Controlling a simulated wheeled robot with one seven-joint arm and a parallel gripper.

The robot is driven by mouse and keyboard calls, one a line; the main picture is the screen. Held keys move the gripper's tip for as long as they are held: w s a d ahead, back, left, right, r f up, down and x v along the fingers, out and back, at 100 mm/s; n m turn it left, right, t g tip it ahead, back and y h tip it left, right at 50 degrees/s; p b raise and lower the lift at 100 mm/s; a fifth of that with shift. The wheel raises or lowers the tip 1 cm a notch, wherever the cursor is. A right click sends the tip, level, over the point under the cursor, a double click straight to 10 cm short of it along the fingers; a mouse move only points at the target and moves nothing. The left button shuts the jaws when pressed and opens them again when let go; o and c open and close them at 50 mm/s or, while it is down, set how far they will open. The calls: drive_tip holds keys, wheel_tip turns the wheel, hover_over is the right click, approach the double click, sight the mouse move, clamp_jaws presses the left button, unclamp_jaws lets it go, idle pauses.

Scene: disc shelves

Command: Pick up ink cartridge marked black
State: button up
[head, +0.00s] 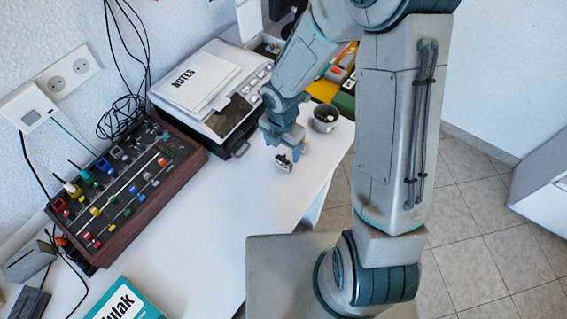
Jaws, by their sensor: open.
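My gripper (291,150) points down over the white desk, in front of the printer. Its jaws are open. A small black-and-grey object (283,162) shows just below the fingers and looks like an ink cartridge. Any marking on it is too small to read. I cannot tell whether it touches the fingers or how far it lies between them. My arm hides part of the desk behind the gripper.
A printer (233,117) with a notes pad (197,80) on top stands behind. A knobbed wooden-sided panel (130,190) is at left, a teal book (125,303) in front. The desk's middle (205,225) is clear.

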sight(284, 156)
drive_tip(key=f, duration=0.5)
drive_tip(key=shift+d+f, duration=0.2)
drive_tip(key=shift+f, duration=0.1)
drive_tip(key=shift+w, duration=0.1)
drive_tip(key=c, duration=1.1)
